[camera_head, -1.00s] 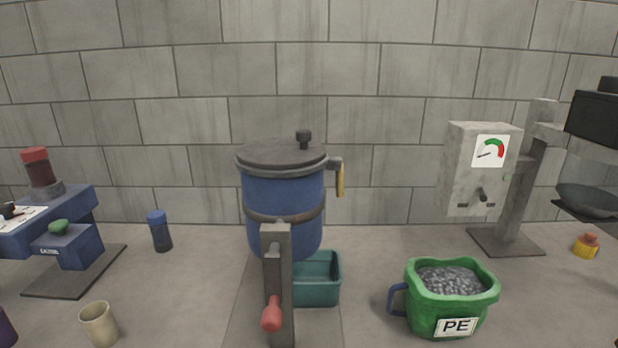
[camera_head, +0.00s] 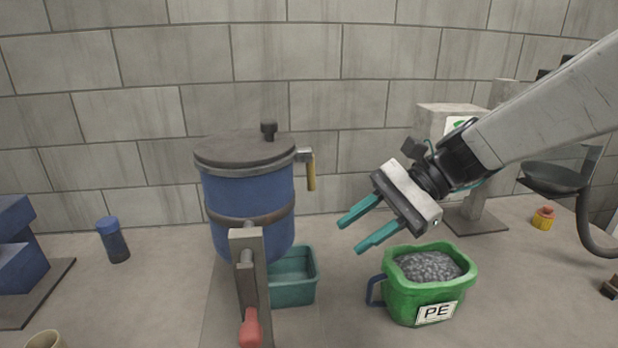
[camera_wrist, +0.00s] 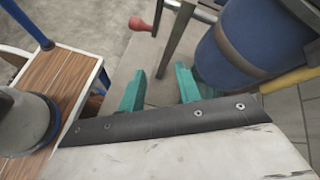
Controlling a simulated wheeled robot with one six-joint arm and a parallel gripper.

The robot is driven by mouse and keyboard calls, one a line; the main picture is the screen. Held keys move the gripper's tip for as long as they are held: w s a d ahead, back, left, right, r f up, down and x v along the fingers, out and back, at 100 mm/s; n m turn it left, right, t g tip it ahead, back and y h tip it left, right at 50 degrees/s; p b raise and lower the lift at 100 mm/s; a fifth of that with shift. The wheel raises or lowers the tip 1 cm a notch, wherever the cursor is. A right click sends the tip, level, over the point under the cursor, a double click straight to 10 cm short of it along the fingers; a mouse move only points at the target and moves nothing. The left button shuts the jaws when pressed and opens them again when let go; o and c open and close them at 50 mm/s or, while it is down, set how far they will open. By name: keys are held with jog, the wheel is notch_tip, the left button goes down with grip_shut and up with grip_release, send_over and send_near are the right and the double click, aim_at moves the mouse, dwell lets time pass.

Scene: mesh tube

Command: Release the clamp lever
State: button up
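A blue drum (camera_head: 247,190) with a grey lid (camera_head: 245,149) on top is held on a grey stand. A yellow lever (camera_head: 311,172), which looks like the clamp lever, hangs down from a grey bracket (camera_head: 303,154) at the lid's right rim. My gripper (camera_head: 352,235) is open and empty, right of and below the lever, apart from it. In the wrist view the open fingers (camera_wrist: 159,70) show with the drum (camera_wrist: 240,45) beyond, and the yellow lever (camera_wrist: 290,80) shows at the right edge.
A red-knobbed handle (camera_head: 250,328) is at the stand's front. A teal bin (camera_head: 296,290) sits beside the stand. A green bucket of grey pellets (camera_head: 426,300) stands under my gripper. A grey gauge box (camera_head: 450,116) is behind my arm. Bare tabletop lies between bin and bucket.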

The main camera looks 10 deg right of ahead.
aim_at(312, 178)
jog(key=w+d+m+t+y, duration=0.2)
jog(key=w+m+t+y, duration=0.55)
jog(key=w, duration=0.75)
jog(key=a, duration=0.2)
jog(key=a+m+g+h, duration=0.1)
jog(key=a, duration=0.2)
jog(key=w+a+r+g, duration=0.1)
jog(key=a, duration=0.1)
jog(key=shift+a+m+g, duration=0.2)
jog(key=shift+m+g, duration=0.05)
grip_shut()
